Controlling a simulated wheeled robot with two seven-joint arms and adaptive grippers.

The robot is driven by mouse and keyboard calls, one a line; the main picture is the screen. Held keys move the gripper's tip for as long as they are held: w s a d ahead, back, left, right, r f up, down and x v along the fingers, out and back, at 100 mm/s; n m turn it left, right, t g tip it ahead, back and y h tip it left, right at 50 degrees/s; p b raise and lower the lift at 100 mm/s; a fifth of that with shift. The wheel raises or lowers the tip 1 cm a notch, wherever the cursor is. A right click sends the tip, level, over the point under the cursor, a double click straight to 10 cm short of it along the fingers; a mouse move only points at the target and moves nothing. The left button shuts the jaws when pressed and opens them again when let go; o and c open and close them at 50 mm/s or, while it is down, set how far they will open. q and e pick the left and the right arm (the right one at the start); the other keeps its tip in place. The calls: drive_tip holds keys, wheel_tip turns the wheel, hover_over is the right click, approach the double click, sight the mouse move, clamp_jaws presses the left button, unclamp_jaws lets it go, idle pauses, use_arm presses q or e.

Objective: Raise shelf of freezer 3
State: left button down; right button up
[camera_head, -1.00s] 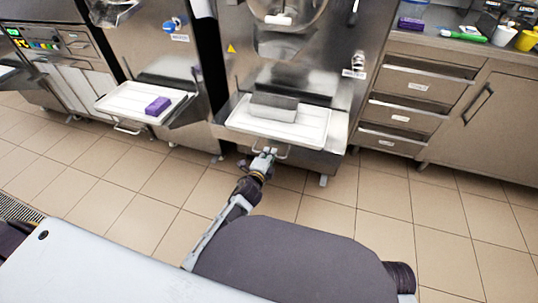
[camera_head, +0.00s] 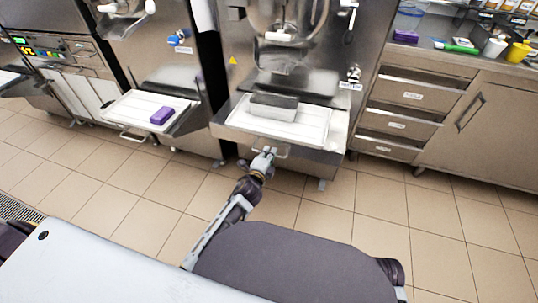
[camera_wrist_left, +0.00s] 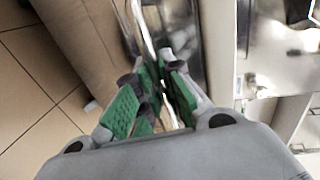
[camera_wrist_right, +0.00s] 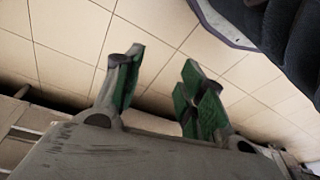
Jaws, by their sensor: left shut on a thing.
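The shelf of the middle freezer (camera_head: 345,68) sticks out from its front as a flat metal ledge with a white tray (camera_head: 238,121) and a grey metal pan (camera_head: 274,107) on it. A thin handle bar (camera_head: 283,154) hangs at its front edge. My left gripper (camera_head: 265,154) is at this handle, below the shelf front. In the left wrist view its green-padded fingers (camera_wrist_left: 157,88) are shut on a shiny metal bar. My right gripper (camera_wrist_right: 160,88) shows only in the right wrist view, open and empty above the tiled floor.
A neighbouring freezer (camera_head: 150,60) on the left has its own shelf with a tray and a purple block (camera_head: 162,115). A drawer cabinet (camera_head: 412,96) stands at the right. The tiled floor (camera_head: 370,205) in front is clear.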

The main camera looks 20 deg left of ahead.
use_arm(q)
drive_tip(key=shift+s+r+p, duration=0.1)
drive_tip(key=shift+r+p, duration=0.6)
drive_tip(key=shift+p, duration=0.05)
use_arm(e)
drive_tip(key=shift+s+d+f, duration=0.1)
drive_tip(key=shift+d+f, duration=0.05)
drive_tip(key=shift+f, duration=0.55)
drive_tip(key=shift+s+d+f, duration=0.1)
drive_tip(key=shift+d+f, duration=0.05)
drive_tip(key=shift+f, duration=0.55)
use_arm(q)
drive_tip(key=shift+r, duration=0.1)
drive_tip(key=c, duration=1.5)
unclamp_jaws()
drive_tip(key=shift+c, duration=0.2)
drive_tip(key=s+r, duration=0.2)
drive_tip(key=s, duration=0.9)
drive_tip(key=shift+s+a+r, duration=0.2)
drive_tip(key=shift+s+a, duration=0.05)
drive_tip(key=shift+s, duration=0.05)
